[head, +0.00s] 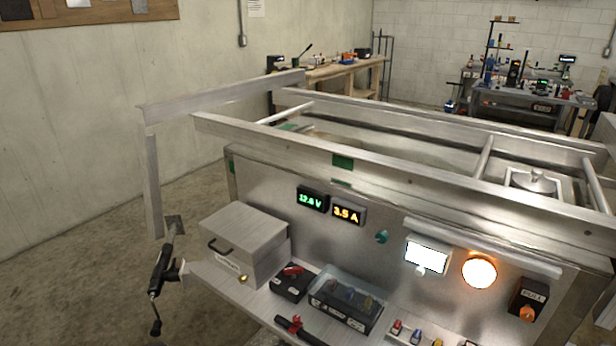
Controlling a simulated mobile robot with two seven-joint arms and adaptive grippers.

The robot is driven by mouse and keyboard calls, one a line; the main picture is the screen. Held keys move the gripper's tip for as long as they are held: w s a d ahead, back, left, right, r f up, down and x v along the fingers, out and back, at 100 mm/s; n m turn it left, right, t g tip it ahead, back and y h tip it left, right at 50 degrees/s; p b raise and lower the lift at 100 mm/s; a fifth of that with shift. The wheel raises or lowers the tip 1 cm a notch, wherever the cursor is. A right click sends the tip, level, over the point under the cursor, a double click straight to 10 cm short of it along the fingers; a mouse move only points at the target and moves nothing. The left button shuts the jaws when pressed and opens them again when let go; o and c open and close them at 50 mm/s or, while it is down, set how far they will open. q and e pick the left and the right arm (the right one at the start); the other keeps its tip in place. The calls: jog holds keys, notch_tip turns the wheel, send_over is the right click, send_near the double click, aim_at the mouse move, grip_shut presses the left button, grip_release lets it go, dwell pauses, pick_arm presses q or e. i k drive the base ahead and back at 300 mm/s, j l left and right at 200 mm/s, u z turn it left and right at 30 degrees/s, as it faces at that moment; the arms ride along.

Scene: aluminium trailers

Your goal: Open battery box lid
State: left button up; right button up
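A brushed-metal box (262,250), which looks like the battery box, sits at the left end of the shelf on the trailer's front panel. Its flat lid (245,225) is shut. A dark handle (213,246) is on its left-facing side, with a pale label (228,262) below it. A small brass-coloured knob (243,278) is near the box's lower front corner. Neither of my grippers is in view.
The shelf right of the box holds a black unit with a red switch (291,281) and a clear-covered box (347,298). Metal trailer rails (400,175) run behind and above. A black tool-like object (161,270) hangs left of the box. Floor at far left is clear.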

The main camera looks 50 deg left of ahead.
aim_at(249, 235)
jog(key=u, duration=2.1)
